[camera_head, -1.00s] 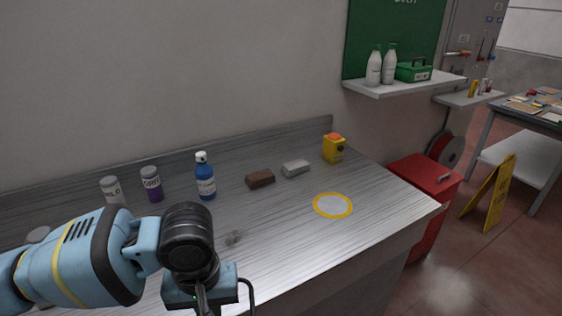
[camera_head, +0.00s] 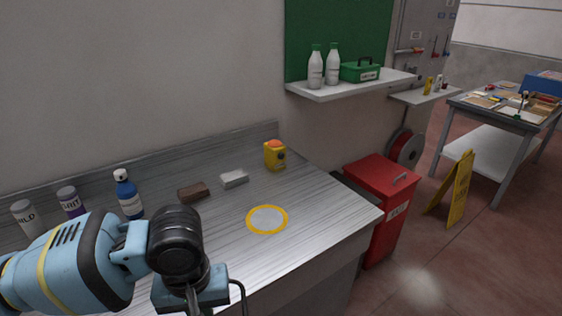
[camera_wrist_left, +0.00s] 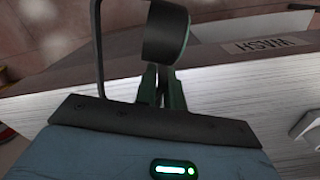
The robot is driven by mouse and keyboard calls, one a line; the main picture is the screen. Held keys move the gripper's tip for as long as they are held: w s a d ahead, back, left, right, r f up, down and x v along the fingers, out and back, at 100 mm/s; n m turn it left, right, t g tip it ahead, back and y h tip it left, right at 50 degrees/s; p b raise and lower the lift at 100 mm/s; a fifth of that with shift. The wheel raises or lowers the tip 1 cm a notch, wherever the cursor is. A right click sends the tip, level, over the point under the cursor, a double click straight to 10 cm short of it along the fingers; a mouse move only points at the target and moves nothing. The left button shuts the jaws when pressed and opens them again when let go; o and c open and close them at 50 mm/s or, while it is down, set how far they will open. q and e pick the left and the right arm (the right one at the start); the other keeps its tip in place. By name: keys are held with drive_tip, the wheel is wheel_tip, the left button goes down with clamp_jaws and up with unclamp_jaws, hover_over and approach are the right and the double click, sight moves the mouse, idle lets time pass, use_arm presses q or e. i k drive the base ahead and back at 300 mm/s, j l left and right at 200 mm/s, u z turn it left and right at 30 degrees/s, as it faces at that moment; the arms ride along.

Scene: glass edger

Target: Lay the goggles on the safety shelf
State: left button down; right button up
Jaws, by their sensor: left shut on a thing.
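The safety shelf (camera_head: 375,85) is a pale wall shelf under a green board in the head view. It holds two white bottles (camera_head: 316,70) with green caps and a green first-aid box (camera_head: 361,71). My left gripper (camera_head: 195,308) is low in the head view, in front of the steel bench, with its fingertips cut off by the frame. In the left wrist view, the left gripper (camera_wrist_left: 160,92) is shut on a dark curved band (camera_wrist_left: 166,32), apparently part of the goggles. The rest of the goggles cannot be made out. My right gripper is not in view.
The steel bench (camera_head: 225,262) carries bottles, a brown block (camera_head: 193,192), a grey block (camera_head: 234,179), a yellow device (camera_head: 275,156) and a yellow-ringed disc (camera_head: 267,219). A red bin (camera_head: 378,200) stands below the shelf. A yellow floor sign (camera_head: 455,187) stands right.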

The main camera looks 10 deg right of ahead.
sight(392, 75)
drive_tip(key=i+l, duration=0.1)
drive_tip(key=l, duration=0.3)
drive_tip(key=i+l+z, duration=0.1)
drive_tip(key=l, duration=0.3)
drive_tip(key=i+l, duration=0.1)
drive_tip(key=l, duration=0.3)
drive_tip(key=i+l+z, duration=0.1)
drive_tip(key=l, duration=0.25)
drive_tip(key=i+l, duration=0.15)
drive_tip(key=l, duration=0.25)
drive_tip(key=i+l+z, duration=0.1)
drive_tip(key=l, duration=0.25)
drive_tip(key=i+l, duration=0.2)
drive_tip(key=l, duration=0.2)
drive_tip(key=i+l+z, duration=0.1)
drive_tip(key=l, duration=0.25)
drive_tip(key=i+l+z, duration=0.1)
drive_tip(key=i+l, duration=1)
drive_tip(key=i, duration=0.2)
drive_tip(key=l+z, duration=0.05)
